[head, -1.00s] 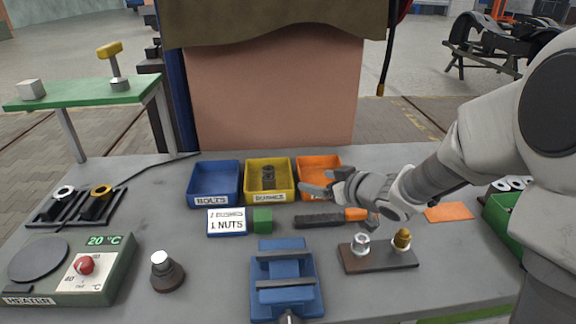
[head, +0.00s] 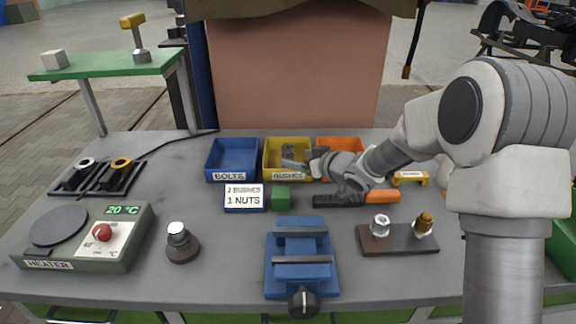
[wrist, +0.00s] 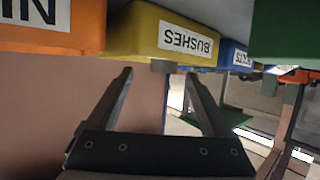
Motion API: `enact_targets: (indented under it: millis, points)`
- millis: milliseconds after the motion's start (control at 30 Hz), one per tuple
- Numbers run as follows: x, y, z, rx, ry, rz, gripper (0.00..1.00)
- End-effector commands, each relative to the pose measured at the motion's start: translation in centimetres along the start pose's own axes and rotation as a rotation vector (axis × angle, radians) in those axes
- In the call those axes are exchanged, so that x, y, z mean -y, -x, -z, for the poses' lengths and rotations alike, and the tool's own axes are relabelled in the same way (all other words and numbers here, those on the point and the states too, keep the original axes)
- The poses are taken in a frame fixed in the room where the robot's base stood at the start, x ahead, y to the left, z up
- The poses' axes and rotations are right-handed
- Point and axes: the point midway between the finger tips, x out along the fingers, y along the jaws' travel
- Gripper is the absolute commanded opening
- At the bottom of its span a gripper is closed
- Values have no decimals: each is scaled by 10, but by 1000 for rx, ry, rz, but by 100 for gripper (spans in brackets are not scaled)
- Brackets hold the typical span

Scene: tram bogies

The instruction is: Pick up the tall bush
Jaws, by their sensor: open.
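The yellow bin labelled BUSHES (head: 268,170) stands in the middle of the row of bins. My gripper (head: 288,164) is open and empty, at the yellow bin's right part. In the wrist view, which is upside down, the two fingers (wrist: 160,76) are spread, pointing at the yellow bin (wrist: 140,28). A small grey piece (wrist: 163,66) shows at the bin's rim between the fingertips, probably a bush top. The bin's inside is hidden there.
The blue bin (head: 233,146) stands left of the yellow bin, the orange bin (head: 352,141) right. In front are a sign (head: 244,197), a green block (head: 281,198), an orange-handled tool (head: 380,197) and a blue vise (head: 302,265). The heater (head: 85,240) is at left.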

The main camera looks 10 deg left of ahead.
Motion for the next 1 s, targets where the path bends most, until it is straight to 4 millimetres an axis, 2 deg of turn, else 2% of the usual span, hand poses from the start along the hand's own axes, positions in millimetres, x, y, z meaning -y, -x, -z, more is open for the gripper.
enact_targets:
  millis: [200,333,667,1000]
  points:
    - [8,-31,-2,1,1,3,84]
    - [6,-46,-1,0,1,2,84]
    - [6,-51,0,0,0,0,84]
    - [6,-51,0,0,0,0,23]
